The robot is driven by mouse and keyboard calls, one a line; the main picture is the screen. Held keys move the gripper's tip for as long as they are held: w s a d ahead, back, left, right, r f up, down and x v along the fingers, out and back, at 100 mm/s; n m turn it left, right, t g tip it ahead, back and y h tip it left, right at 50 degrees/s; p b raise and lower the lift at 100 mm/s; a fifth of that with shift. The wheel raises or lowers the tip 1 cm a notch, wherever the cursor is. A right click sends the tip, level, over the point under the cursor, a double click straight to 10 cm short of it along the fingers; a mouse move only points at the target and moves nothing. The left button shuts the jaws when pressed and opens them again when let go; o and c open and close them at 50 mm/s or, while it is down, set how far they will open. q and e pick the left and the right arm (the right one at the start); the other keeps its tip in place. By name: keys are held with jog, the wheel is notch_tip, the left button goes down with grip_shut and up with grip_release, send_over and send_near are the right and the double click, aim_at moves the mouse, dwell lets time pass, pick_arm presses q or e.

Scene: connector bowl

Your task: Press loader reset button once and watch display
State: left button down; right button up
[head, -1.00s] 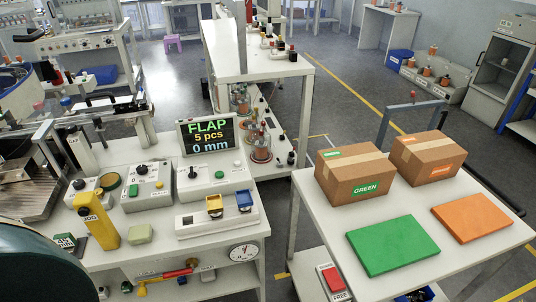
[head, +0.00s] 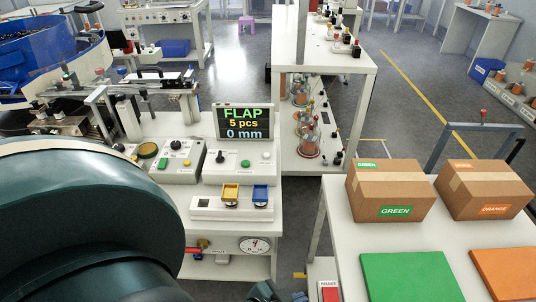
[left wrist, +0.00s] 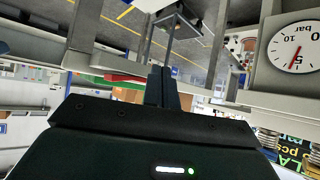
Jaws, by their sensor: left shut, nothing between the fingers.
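The display (head: 244,121) stands at the back of the white bench and reads "FLAP 5 pcs 0 mm". In front of it is a white control box (head: 233,177) with a black knob, a green button (head: 245,163) and a pale button. Left of it, a second box (head: 181,173) has a black knob and a green button (head: 163,163). I cannot read which is the loader reset. My left gripper (left wrist: 162,72) is shut and empty in the left wrist view, apart from the buttons. In the head view my left arm covers the lower left. My right gripper is out of view.
A white holder (head: 205,208) with yellow and blue pieces sits at the bench front. A gauge (head: 254,245) is below the bench top. The right table holds two cartons (head: 385,192), a green pad (head: 410,278) and an orange pad (head: 510,273). Floor lies between.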

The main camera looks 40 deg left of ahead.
pick_arm(q)
jog(key=w+a+r+m+t+h+b, duration=0.25)
jog(key=w+a+r+m, duration=0.25)
jog(key=w+r+m, duration=0.6)
jog(key=w+a+r+m+t+h+b, duration=0.2)
jog(key=w+a+r+m+t+b, duration=0.3)
jog(key=w+m, duration=1)
jog(key=a+r+m+g+y, duration=0.2)
jog(key=a+m+g, duration=0.2)
jog(key=a+m, duration=0.5)
jog(key=a+r+m+g+y, duration=0.1)
jog(key=a+m+g+y, duration=0.2)
jog(key=a+m, duration=0.6)
jog(key=a+g, duration=0.2)
jog(key=a, duration=0.3)
jog(key=shift+a+r+m, duration=0.25)
jog(key=shift+r+m, duration=0.15)
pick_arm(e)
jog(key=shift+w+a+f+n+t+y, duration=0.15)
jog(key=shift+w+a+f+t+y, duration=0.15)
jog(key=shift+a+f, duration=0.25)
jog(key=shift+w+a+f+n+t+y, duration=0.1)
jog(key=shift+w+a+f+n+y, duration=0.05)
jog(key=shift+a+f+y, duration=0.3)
pick_arm(q)
jog(key=shift+w+f, duration=0.1)
jog(key=shift+f, duration=0.05)
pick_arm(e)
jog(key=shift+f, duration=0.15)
